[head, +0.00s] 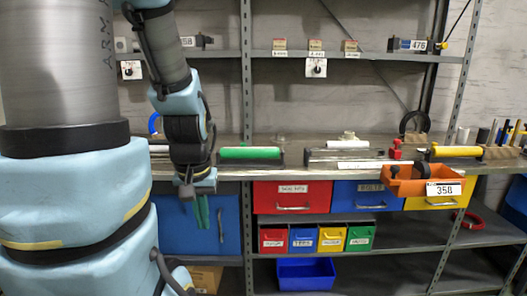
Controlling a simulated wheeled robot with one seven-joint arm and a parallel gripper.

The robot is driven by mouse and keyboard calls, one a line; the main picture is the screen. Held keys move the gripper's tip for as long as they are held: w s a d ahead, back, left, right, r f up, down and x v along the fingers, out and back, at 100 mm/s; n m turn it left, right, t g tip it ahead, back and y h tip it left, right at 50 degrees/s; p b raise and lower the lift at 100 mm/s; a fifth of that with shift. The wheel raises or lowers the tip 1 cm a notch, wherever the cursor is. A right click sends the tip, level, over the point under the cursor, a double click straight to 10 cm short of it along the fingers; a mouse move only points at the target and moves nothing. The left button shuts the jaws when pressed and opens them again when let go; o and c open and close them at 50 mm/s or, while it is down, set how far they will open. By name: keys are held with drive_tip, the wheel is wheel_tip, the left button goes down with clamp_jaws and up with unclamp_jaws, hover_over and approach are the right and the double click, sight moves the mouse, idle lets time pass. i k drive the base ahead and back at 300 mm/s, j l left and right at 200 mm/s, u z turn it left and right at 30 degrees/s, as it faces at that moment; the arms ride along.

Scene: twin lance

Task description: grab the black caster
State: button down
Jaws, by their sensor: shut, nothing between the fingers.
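A small round black thing (421,169), which may be the black caster, shows at the orange bin (404,187) labelled 358, at the right of the bench. Its lower part is hidden by the bin's front. A larger black ring (414,122) stands upright behind it by a wooden block; I cannot tell if either is a caster. My gripper (202,212) points down at the left, in front of the large blue drawer (190,228). Its greenish fingers are together with nothing between them. It is well left of the bin and apart from it.
The bench (295,163) carries a green roller (250,153), a yellow roller (455,151) and a red clamp-like part (396,150). Red, blue and yellow drawers sit below. A shelf (350,55) crosses above, with metal uprights. An empty-looking blue bin (306,273) is low.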

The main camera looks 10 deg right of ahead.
sight(421, 170)
drive_tip(key=i+l+z, duration=0.45)
drive_tip(key=i+l, duration=0.15)
drive_tip(key=i, duration=0.15)
drive_tip(key=i+l+z, duration=0.15)
drive_tip(key=i+j, duration=0.05)
drive_tip(key=i, duration=0.05)
